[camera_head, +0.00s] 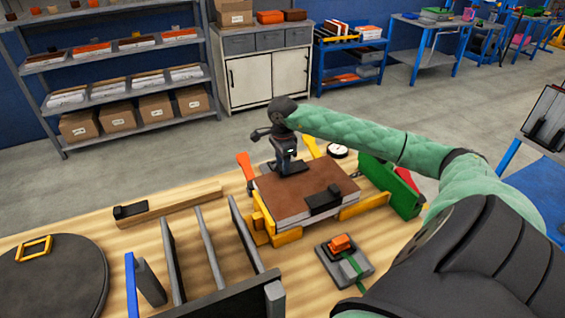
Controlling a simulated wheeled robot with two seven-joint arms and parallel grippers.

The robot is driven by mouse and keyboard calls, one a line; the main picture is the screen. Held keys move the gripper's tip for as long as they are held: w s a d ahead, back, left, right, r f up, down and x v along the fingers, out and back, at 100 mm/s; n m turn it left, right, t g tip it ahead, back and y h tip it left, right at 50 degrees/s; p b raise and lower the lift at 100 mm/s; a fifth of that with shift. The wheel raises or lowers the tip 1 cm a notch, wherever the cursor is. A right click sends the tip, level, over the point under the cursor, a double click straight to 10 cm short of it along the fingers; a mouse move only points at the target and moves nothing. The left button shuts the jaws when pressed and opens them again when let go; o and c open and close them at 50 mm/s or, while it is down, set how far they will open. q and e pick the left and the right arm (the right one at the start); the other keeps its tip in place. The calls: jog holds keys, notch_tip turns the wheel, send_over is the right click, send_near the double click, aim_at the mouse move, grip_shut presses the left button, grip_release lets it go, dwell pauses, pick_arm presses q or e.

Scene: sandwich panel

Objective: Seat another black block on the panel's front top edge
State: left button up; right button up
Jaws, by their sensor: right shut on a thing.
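The brown-topped sandwich panel (340,184) lies in a yellow clamping fixture (262,222) on the wooden table. One black block (323,200) sits on its near edge, right of the middle. My right gripper (289,165) reaches in from the right and points down over the panel's far edge, left of the middle. It is shut on a dark block (296,169), mostly hidden by the gripper, at or just above the panel top; I cannot tell whether it touches. Another black block (131,211) lies on a wooden strip to the left. My left gripper is not in view.
A grey slotted rack (206,248) stands left of the fixture, with a round dark lid (52,280) farther left. A green block (393,182) stands close to the panel's right. A small grey plate with an orange piece (341,243) lies in front.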

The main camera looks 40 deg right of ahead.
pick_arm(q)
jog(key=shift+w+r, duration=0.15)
pick_arm(e)
jog(key=o, duration=1.1)
jog(key=shift+r, duration=0.15)
notch_tip(320, 180, up, 6)
jog(key=b, duration=0.3)
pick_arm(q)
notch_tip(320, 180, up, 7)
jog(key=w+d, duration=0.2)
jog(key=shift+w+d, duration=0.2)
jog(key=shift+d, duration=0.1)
pick_arm(e)
jog(key=shift+r, duration=0.7)
